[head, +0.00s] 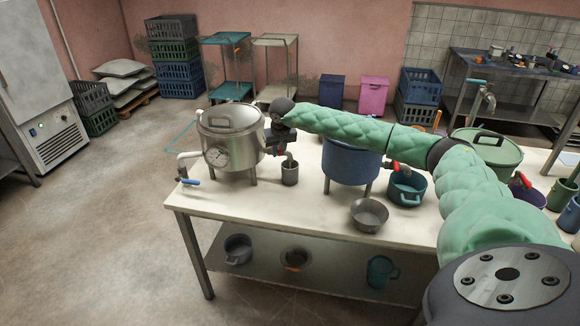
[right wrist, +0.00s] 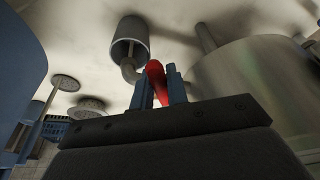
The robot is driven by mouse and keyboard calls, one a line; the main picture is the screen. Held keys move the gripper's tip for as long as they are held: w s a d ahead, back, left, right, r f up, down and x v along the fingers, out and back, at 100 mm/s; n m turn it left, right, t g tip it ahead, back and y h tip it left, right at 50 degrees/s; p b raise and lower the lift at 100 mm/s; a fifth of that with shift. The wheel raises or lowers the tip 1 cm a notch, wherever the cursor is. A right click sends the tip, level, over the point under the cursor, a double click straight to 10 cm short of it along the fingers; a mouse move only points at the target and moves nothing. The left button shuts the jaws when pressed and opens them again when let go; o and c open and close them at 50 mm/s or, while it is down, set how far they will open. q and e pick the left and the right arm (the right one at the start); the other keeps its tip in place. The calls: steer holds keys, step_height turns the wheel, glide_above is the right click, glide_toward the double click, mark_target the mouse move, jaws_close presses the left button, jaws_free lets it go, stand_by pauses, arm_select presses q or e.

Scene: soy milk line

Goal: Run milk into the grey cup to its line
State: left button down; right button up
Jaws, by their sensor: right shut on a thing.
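The grey cup (head: 290,174) stands upright on the table, right of the steel pot (head: 229,140). The tap's spout (head: 289,156) comes down at the cup's mouth. My right gripper (head: 279,143) is beside the pot, above and left of the cup. In the right wrist view, which looks upside down, its blue fingers (right wrist: 159,88) are shut on the red tap handle (right wrist: 155,76). The cup (right wrist: 130,42) shows there with the spout at its dark mouth. Its line, the milk level and any stream cannot be made out. My left gripper is out of view.
The blue pot (head: 350,161) stands close right of the cup, with a red-handled tap over a teal pot (head: 407,190). A grey bowl (head: 369,215) sits near the front edge. A blue-handled tap (head: 190,181) juts left from the steel pot. The table's front left is clear.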

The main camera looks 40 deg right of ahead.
stand_by(0.3)
steer(key=n+b, duration=0.1)
steer(key=d+n, duration=0.1)
steer(key=n, duration=0.1)
steer(key=shift+s+d+y+b, duration=0.15)
steer(key=shift+d+y+b, duration=0.15)
steer(key=shift+y+b, duration=0.1)
steer(key=shift+a, duration=0.1)
stand_by(1.0)
steer(key=shift+a+m, duration=0.2)
steer(key=shift+m, duration=0.3)
steer(key=shift+a+f, duration=0.1)
stand_by(1.3)
